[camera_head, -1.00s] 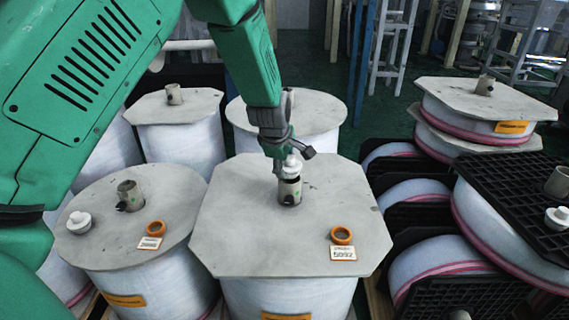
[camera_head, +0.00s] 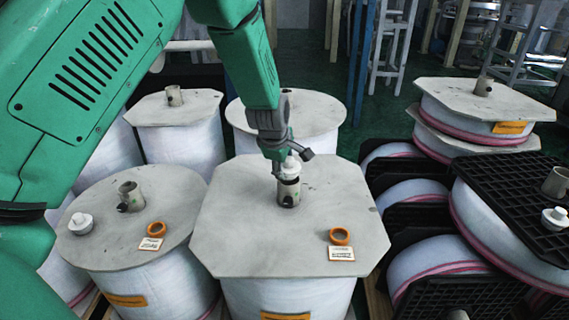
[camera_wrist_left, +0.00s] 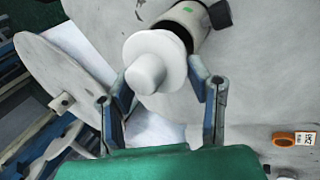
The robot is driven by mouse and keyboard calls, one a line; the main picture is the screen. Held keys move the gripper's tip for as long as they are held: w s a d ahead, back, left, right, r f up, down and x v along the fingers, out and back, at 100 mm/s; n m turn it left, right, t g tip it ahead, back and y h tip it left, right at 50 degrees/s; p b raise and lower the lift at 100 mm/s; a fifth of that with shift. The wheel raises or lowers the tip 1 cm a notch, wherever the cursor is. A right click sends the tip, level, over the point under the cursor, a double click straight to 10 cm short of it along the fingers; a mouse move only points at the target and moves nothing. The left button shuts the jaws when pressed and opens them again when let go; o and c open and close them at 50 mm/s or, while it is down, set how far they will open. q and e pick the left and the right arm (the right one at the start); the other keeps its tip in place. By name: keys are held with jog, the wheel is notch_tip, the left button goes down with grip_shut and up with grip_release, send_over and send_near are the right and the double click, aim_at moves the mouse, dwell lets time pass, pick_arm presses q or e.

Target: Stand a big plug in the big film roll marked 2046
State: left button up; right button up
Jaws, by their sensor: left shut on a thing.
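A white plug (camera_head: 289,167) is in my left gripper (camera_head: 288,157), at the top of the beige core tube (camera_head: 288,193) of the middle octagonal film roll (camera_head: 240,235). In the left wrist view, the plug (camera_wrist_left: 148,68) sits between the fingers of the gripper (camera_wrist_left: 160,90), its flange against or just over the mouth of the core (camera_wrist_left: 188,22). I cannot tell how deep it sits. The roll's label (camera_head: 341,254) is too blurred to read now. My right gripper is not in view.
Left, a round-topped roll (camera_head: 180,200) carries a loose white plug (camera_head: 81,222), an orange ring (camera_head: 156,229) and an unreadable label (camera_head: 150,244). Another orange ring (camera_head: 340,236) lies on the middle roll. Right, a black pallet (camera_head: 505,190) carries another white plug (camera_head: 555,217).

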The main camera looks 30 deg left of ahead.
pick_arm(q)
jog(key=shift+p, duration=0.45)
dwell(0.4)
jog(key=shift+f, duration=1.1)
dwell(0.5)
jog(key=o, duration=1.4)
jog(key=shift+o, duration=0.2)
jog(key=shift+r, duration=0.15)
jog(key=v, duration=1.1)
jog(key=shift+s+r, duration=0.25)
